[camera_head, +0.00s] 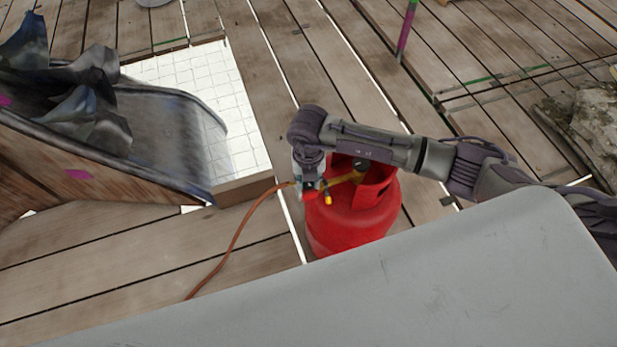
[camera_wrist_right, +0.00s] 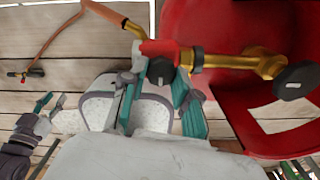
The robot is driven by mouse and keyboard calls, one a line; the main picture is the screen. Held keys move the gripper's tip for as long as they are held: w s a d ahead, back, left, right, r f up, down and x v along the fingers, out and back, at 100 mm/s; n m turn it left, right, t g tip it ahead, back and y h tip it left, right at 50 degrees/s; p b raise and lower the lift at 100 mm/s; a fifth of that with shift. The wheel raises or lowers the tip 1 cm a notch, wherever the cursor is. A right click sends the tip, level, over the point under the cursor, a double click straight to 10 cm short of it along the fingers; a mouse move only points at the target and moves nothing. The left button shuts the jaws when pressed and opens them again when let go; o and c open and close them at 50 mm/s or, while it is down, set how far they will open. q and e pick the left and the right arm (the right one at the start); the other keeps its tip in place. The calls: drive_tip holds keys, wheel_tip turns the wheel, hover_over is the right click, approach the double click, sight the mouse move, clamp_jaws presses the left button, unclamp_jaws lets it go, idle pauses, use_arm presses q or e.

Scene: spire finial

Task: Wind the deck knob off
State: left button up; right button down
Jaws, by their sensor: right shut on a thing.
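A red gas bottle (camera_head: 350,218) stands on the plank deck. A brass valve fitting (camera_wrist_right: 228,61) comes out from it, with a black handwheel (camera_wrist_right: 295,80) at its far end.
An orange hose (camera_head: 236,243) runs from the fitting down across the deck. A wooden-sided chute-like piece (camera_head: 160,120) with dark crumpled material and a white tiled panel (camera_head: 225,95) lie to the left. Rocks (camera_head: 598,120) are at the right edge. Deck behind the bottle is mostly clear.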

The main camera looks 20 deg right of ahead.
idle(0.4)
drive_tip(key=c, duration=0.8)
unclamp_jaws()
drive_tip(key=shift+c, duration=0.2)
drive_tip(key=shift+r, duration=0.1)
wheel_tip(320, 180, up, 12)
